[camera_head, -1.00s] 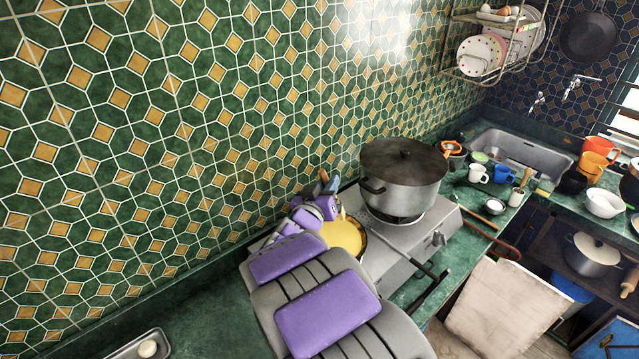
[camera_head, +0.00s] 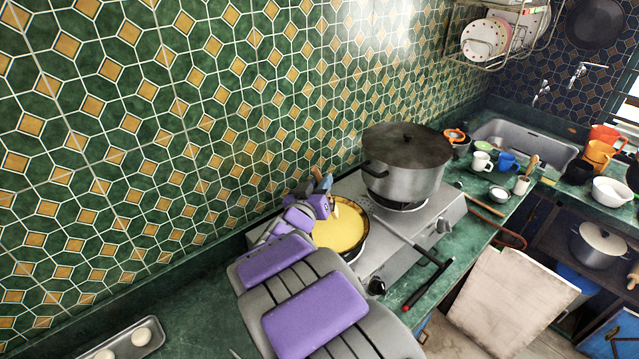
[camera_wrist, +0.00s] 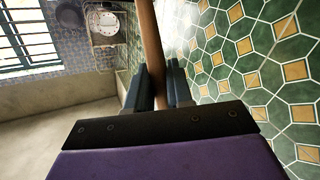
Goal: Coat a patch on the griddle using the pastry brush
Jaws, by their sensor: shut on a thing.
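The griddle (camera_head: 343,232) is a round pan with a dark rim and a yellow surface, on the left burner of the gas hotplate. My gripper (camera_head: 324,182) is at the pan's far left edge. In the wrist view my gripper (camera_wrist: 160,88) is shut on a wooden handle (camera_wrist: 150,40), which I take as the pastry brush. A small pale tip shows beside my gripper over the pan's far edge in the head view. I cannot tell whether it touches the yellow surface. My arm covers the pan's left side.
A large lidded pot (camera_head: 404,165) stands on the right burner. A long dark handle with a red tip (camera_head: 405,307) sticks out over the counter front. A metal tray (camera_head: 125,342) with pale round items lies at lower left. Mugs and a sink are at right.

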